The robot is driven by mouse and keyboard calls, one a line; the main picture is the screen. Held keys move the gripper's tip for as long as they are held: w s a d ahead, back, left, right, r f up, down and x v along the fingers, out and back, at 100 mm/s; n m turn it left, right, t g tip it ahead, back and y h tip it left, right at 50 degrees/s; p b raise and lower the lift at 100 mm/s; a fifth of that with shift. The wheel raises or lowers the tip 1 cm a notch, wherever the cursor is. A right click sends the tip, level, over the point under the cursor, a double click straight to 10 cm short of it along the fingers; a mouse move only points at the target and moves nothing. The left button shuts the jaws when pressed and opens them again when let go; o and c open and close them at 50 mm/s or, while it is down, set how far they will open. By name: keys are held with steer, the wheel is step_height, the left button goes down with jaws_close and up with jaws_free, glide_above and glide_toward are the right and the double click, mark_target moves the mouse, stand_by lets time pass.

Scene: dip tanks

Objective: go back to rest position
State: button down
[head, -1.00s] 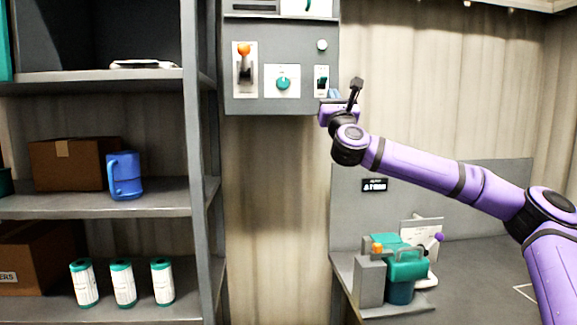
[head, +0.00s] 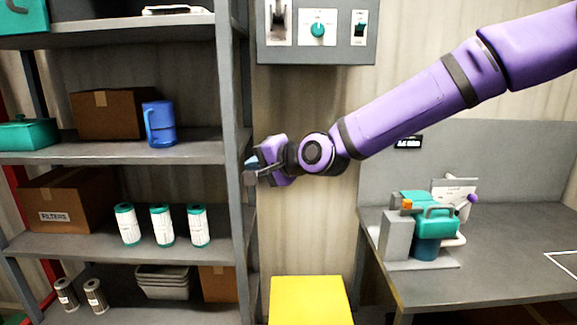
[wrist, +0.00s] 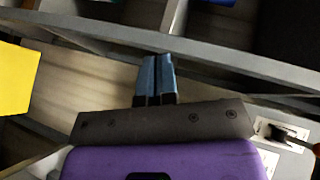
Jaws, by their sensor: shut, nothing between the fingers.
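My gripper (head: 252,172) is at the end of my purple arm, left of centre in the head view, in front of the shelf unit's right post. In the wrist view its two blue fingers (wrist: 156,78) lie side by side, shut with nothing between them. The control panel (head: 318,55) on the wall is above the gripper in the head view, with a green knob and switches.
A grey shelf unit (head: 236,110) at left holds boxes, a blue jug (head: 159,124) and several white-green filters (head: 162,226). A yellow block (head: 310,300) stands below my arm. A workbench (head: 500,240) at right carries a green-and-grey device (head: 436,221).

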steer(key=s+d+f+n+h, duration=0.1)
steer(key=s+d+h, duration=0.2)
steer(key=d, duration=0.3)
steer(key=s+d+f+n+g+h, duration=0.1)
steer(key=s+d+n+h, duration=0.15)
steer(key=d, duration=0.45)
steer(key=s+d+n+h, duration=0.1)
steer(key=s+d+h, duration=0.25)
steer(key=d, duration=0.25)
steer(key=s+d+r+g+h, duration=0.1)
steer(key=s+d+r, duration=0.1)
steer(key=s+d, duration=0.7)
steer(key=s+d+r+g+h, duration=0.1)
steer(key=s+d+r, duration=0.1)
steer(key=s+d, duration=0.7)
steer(key=s, duration=0.4)
steer(key=shift+s+d+r+h, duration=0.15)
steer(key=shift+d+r+h, duration=0.1)
steer(key=shift+r+h, duration=0.1)
